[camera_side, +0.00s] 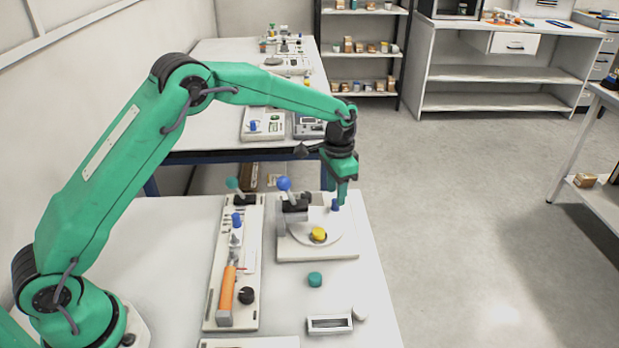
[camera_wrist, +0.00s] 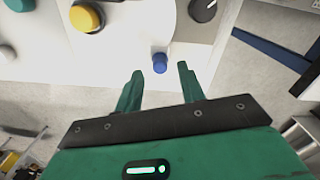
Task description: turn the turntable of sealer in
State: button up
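The sealer is a pale base plate (camera_side: 345,252) with a white round turntable (camera_side: 335,232) on it. A yellow round piece (camera_side: 318,234) sits on the turntable and also shows in the wrist view (camera_wrist: 86,17). A small blue peg (camera_side: 335,205) stands near the turntable's far edge. My gripper (camera_side: 341,196) points down right at the peg. In the wrist view, my open fingers (camera_wrist: 161,75) are apart, with the blue peg (camera_wrist: 160,63) just beyond and between their tips. I cannot tell whether either finger touches it.
A black lever with a blue ball (camera_side: 284,184) stands at the sealer's left. Left of it is a panel (camera_side: 247,300) with an orange-handled tool (camera_side: 227,290) and a teal-ball lever (camera_side: 232,183). A teal round piece (camera_side: 315,279) and a slotted block (camera_side: 330,324) lie in front.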

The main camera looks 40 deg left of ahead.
jog(key=shift+f, duration=1.5)
grip_shut()
